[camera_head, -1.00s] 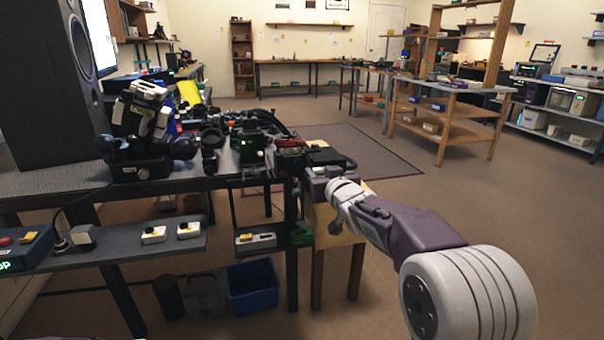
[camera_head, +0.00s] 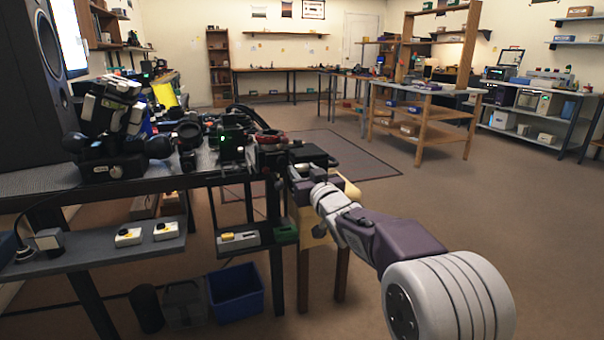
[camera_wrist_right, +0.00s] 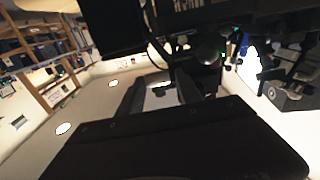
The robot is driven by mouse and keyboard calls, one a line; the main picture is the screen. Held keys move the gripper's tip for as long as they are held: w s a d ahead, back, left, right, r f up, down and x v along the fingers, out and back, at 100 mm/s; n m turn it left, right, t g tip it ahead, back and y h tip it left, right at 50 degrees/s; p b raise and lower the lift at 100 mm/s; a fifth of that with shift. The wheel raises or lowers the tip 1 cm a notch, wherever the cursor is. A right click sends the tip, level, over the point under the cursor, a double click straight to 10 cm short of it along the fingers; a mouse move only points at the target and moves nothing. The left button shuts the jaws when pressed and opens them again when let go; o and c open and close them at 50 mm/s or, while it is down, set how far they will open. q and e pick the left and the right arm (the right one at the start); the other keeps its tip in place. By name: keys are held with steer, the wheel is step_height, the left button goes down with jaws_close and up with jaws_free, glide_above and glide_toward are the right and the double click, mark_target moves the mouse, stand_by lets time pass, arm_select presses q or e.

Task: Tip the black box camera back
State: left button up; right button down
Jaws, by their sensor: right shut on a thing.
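A small black box (camera_head: 232,146) with a green light, which looks like the box camera, stands among dark gear at the right end of the bench in the head view. My right arm reaches in from the lower right, and my right gripper (camera_head: 270,158) is at that bench end, just right of the box. In the right wrist view the two dark fingers of the gripper (camera_wrist_right: 158,95) point forward below a large black block (camera_wrist_right: 108,26). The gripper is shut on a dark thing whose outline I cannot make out. My left gripper is out of view.
A black and white device (camera_head: 112,125) and a tall speaker (camera_head: 36,75) stand at the bench's left. A red ring-like part (camera_head: 268,138) lies close to my gripper. A lower shelf (camera_head: 90,255) holds small white boxes. A blue bin (camera_head: 236,292) stands below. Open floor lies right.

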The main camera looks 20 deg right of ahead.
steer(key=shift+d+f, duration=0.2)
steer(key=shift+d, duration=0.05)
steer(key=c, duration=1)
jaws_free()
steer(key=shift+c, duration=0.2)
steer(key=shift+o, duration=0.4)
steer(key=shift+d, duration=0.2)
steer(key=shift+a, duration=0.1)
steer(key=shift+s+r, duration=0.1)
steer(key=shift+s, duration=0.05)
steer(key=s+p, duration=0.3)
steer(key=s, duration=0.6)
